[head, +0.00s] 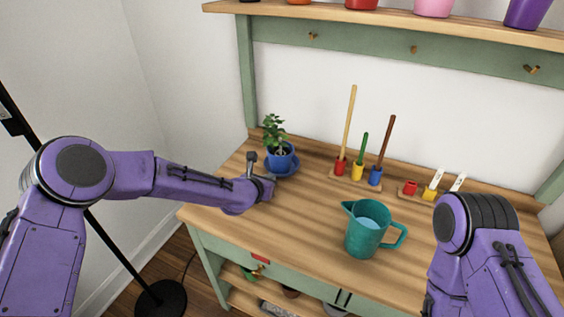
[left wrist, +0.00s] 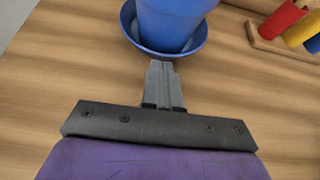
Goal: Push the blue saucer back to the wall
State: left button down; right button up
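The blue saucer (head: 291,170) stands on the wooden bench top at the back left, with a blue pot (head: 281,158) holding a green plant on it. In the left wrist view the saucer's rim (left wrist: 194,46) curves around the base of the pot (left wrist: 168,18). My left gripper (head: 269,184) is low over the bench at the saucer's near side. In the left wrist view its fingers (left wrist: 163,70) are together, with nothing between them, and the tips are at or just short of the rim. I cannot tell whether they touch. My right gripper is out of view.
Three coloured holders (head: 357,172) with long sticks stand right of the plant. A teal jug (head: 366,230) stands at the bench's middle front. More small pots (head: 430,190) stand at the back right. A shelf (head: 390,17) with pots hangs above.

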pick_arm(q)
jog(key=shift+w+d, duration=0.3)
jog(key=shift+w, duration=0.4)
jog(key=shift+w+d, duration=0.25)
jog(key=shift+w, duration=0.45)
jog(key=shift+s+a, duration=0.3)
jog(key=shift+s, duration=0.45)
jog(key=shift+s+a, duration=0.25)
jog(key=shift+s, duration=0.55)
jog(key=shift+s+a, duration=0.3)
jog(key=shift+s, duration=0.45)
notch_tip(320, 180, up, 8)
jog(key=p, duration=0.5)
jog(key=shift+p, duration=0.4)
